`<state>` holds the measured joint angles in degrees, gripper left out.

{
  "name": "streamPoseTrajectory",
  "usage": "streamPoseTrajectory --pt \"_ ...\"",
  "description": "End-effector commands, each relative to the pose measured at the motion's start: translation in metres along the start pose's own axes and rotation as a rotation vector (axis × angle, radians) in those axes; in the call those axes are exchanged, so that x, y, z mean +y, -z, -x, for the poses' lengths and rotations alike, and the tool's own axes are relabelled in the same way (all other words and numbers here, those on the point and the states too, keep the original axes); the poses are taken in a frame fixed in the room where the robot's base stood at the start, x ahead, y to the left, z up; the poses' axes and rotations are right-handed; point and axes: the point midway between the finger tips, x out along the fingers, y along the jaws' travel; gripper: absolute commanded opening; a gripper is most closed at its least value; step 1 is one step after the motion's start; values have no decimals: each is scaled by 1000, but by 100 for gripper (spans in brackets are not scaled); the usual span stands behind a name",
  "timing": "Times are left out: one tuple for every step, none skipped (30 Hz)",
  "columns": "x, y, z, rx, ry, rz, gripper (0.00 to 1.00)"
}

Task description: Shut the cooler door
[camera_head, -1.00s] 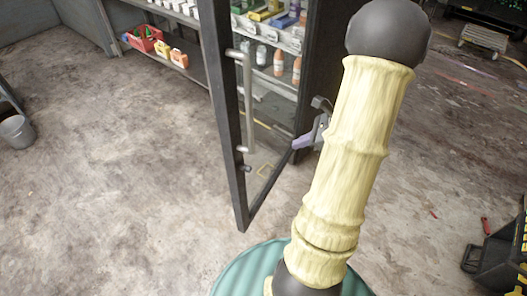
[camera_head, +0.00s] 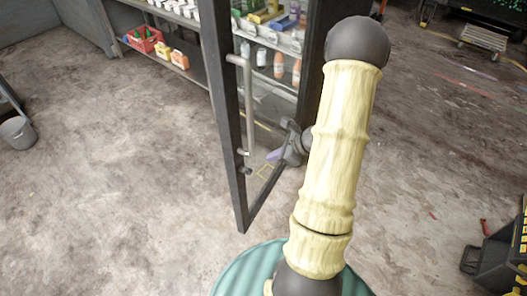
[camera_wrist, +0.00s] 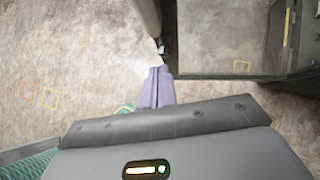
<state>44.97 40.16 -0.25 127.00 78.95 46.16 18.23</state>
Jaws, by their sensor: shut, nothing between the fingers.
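The cooler door (camera_head: 226,120) stands open in the head view, a dark-framed glass panel swung out toward me. Its upright metal handle (camera_head: 250,105) is on the near face. My gripper (camera_head: 274,155) is low on the far side of the door, seen partly through the glass. Its purple fingers point left in that view. In the wrist view the two fingers (camera_wrist: 157,88) are pressed together with nothing between them. A dark-edged panel, apparently the door (camera_wrist: 230,77), lies right of the fingertips. I cannot tell whether the fingers touch it.
The cooler shelves (camera_head: 285,42) hold bottles and cartons. A lower shelf at left holds a red basket (camera_head: 144,42) and small orange containers. A black case (camera_head: 490,258) is at lower right. The floor left of the door is clear.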

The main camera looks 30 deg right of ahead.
Motion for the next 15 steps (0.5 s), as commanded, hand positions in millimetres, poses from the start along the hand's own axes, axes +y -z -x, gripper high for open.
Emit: streamPoseTrajectory --pt "0 -12 -3 -2 -3 6 0" --pt "0 -15 -6 -2 -3 6 0" --pt "0 -18 -10 -1 -2 5 0" --pt "0 -21 -13 -1 -2 5 0" --pt "0 -23 -16 -1 -2 6 0" --pt "0 -25 -18 -2 -1 5 0" --pt "0 -26 -20 -2 0 4 0" --pt "0 -27 -21 -2 0 4 0" --pt "0 -28 -22 -2 0 4 0" --pt "0 -28 -22 -2 1 4 0" --pt "0 -28 -23 -1 1 4 0" --pt "-1 -28 -23 -2 1 4 0" --pt "-1 -28 -23 -2 1 4 0" --pt "-1 -27 -23 -1 1 4 0" --pt "-1 -27 -23 -2 1 4 0"
